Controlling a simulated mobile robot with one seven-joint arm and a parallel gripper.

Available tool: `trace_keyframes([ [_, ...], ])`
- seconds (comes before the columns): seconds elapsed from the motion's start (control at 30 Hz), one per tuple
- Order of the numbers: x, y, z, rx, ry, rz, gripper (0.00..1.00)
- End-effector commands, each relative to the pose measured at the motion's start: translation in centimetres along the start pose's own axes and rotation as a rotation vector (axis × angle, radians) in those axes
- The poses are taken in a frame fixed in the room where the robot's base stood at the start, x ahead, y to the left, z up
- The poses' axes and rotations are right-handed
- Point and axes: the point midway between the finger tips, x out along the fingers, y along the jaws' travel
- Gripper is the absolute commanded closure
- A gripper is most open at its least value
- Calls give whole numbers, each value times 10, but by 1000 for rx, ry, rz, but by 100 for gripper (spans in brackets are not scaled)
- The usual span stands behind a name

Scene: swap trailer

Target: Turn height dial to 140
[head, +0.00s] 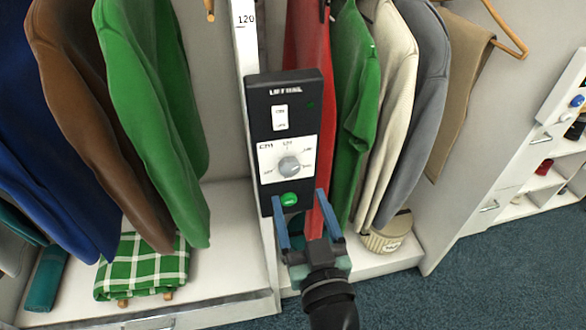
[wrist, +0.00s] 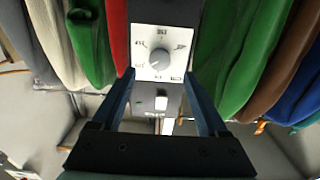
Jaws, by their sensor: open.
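The height dial (head: 289,166) is a grey round knob on a white plate marked with a scale, on a black control panel (head: 296,90) fixed to a white post. The numbers around it are too small to read surely. In the wrist view the dial (wrist: 160,61) appears upside down beyond the fingertips, near the top centre. My gripper (head: 300,200) is open, with two blue fingers spread below the dial, near the panel's lower edge. Nothing is between the fingers, and the dial is not held. In the wrist view the gripper (wrist: 160,80) points toward the dial plate.
A green button (head: 288,199) sits under the dial and a white rocker switch (head: 280,117) above it. The post shows 120 near its top. Hanging jackets (head: 150,110) flank the panel on both sides. A folded green checked cloth (head: 142,268) lies on the lower left shelf.

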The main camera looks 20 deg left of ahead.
Motion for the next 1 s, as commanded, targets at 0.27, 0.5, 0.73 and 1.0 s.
trace_keyframes([
  [0.27,51,0,-2,-1,0,-2,23],
  [0.5,66,0,0,-1,-1,0,23],
  [0.73,66,0,0,-1,-1,0,23],
  [1.0,66,0,0,-1,-1,0,67],
])
